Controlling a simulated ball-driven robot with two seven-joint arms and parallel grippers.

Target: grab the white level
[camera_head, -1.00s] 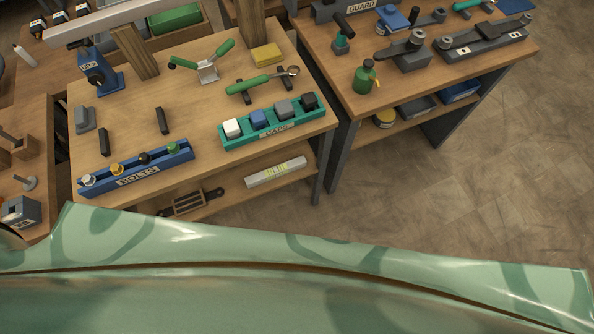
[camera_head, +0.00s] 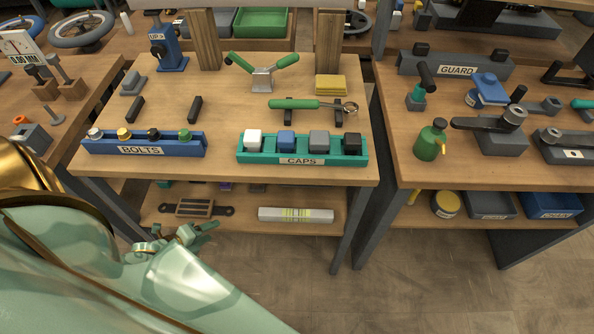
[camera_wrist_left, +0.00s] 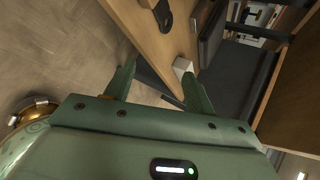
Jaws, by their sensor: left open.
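The white level (camera_head: 296,215) is a white bar with yellow-green markings in its middle. It lies flat on the lower shelf of the middle bench, under the teal caps tray. My left gripper (camera_head: 205,231) is in front of the shelf edge, to the left of the level and apart from it. In the left wrist view the gripper (camera_wrist_left: 158,84) is open and empty. A pale block there, likely the end of the level (camera_wrist_left: 182,66), shows near one fingertip. My right gripper is not in view.
A brown tool with dark ends (camera_head: 197,208) lies on the shelf left of the level. The bench top (camera_head: 225,100) is above the shelf, carrying the blue bolts tray (camera_head: 145,149) and teal caps tray (camera_head: 300,160). A dark bench leg (camera_head: 352,225) stands to the right. The floor in front is clear.

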